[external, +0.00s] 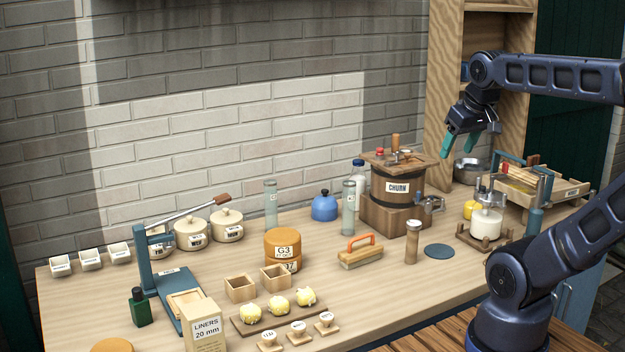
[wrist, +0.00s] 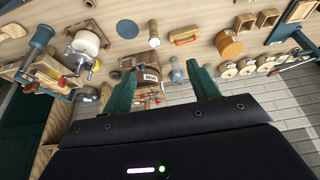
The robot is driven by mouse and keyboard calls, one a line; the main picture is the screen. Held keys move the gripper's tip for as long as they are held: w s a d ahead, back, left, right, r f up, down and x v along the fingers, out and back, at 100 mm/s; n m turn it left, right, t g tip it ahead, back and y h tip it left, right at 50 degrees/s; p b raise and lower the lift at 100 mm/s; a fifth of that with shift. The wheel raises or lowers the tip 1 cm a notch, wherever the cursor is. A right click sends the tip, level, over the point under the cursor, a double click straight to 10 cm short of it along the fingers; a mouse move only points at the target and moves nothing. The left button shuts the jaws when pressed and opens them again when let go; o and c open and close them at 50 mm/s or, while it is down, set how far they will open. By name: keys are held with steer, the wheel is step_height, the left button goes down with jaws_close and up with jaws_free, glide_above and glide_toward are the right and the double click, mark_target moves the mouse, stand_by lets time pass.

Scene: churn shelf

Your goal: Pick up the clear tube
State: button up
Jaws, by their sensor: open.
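I cannot tell which one the task means. A pale tube-like thing (wrist: 176,72) shows between my fingers in the wrist view, close to the right finger. My gripper (external: 461,147) has green fingers and is open and empty, high above the bench to the right of the churn. The fingers also show spread apart in the wrist view (wrist: 162,74). Neither tube is touched.
The wooden churn (external: 392,187) stands between my gripper and the tubes, with a milk bottle (external: 358,174) behind. The bench front near the blue disc (external: 439,251) is fairly clear.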

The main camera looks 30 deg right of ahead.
steer(key=r, duration=0.1)
steer(key=n+h, duration=1.7)
steer(key=n, duration=0.3)
glide_above(345, 190)
steer(key=v, duration=0.6)
steer(key=shift+g+h, duration=0.3)
steer(key=shift+g, duration=0.1)
steer(key=f, duration=2.6)
steer(key=shift+w+d, duration=0.1)
steer(key=shift+w, duration=0.15)
steer(key=shift+d+f, duration=0.15)
steer(key=shift+f, duration=0.1)
steer(key=shift+w+d, duration=0.1)
steer(key=shift+d, duration=0.15)
steer(key=shift+x, duration=3.4)
steer(key=shift+c, duration=0.4)
